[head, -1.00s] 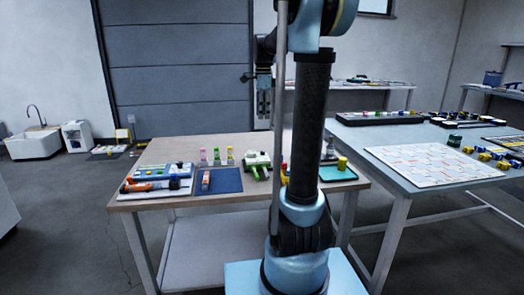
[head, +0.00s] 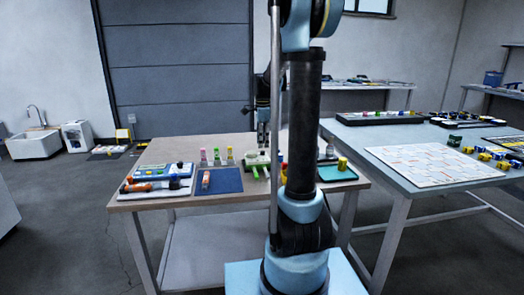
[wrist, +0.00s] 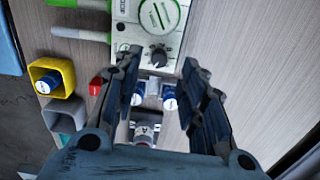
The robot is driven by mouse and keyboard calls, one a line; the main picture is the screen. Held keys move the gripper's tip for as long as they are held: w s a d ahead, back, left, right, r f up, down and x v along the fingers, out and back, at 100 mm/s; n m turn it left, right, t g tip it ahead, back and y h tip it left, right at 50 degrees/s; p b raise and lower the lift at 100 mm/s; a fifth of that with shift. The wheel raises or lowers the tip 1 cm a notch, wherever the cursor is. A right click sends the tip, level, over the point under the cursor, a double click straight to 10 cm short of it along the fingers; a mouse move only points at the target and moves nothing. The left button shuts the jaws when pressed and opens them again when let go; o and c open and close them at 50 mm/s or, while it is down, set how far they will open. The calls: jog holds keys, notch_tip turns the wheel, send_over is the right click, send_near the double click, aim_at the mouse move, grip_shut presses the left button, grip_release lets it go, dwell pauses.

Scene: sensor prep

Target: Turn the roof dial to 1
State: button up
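The pale green-and-white device (head: 254,160) stands on the wooden table, beside the blue mat. In the wrist view its white top face (wrist: 128,38) shows a round green disc and, nearer me, a small black dial (wrist: 158,54) with marks around it. The marks are too small to read, so I cannot tell the dial's setting. My gripper (wrist: 159,60) is open and empty, pointing down above the device. In the wrist view the dial appears between its fingertips; I cannot tell whether they touch it. In the head view my gripper (head: 263,143) is just above the device, partly behind my arm.
The blue mat (head: 230,181) lies left of the device. Green and pink bottles (head: 216,156) stand behind it. A yellow cup (wrist: 52,76) and blue-capped items (wrist: 168,98) are close by in the wrist view. A green tray (head: 330,173) is at the right.

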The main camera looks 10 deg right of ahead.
aim_at(263, 153)
jog(key=shift+f, duration=2.1)
grip_shut()
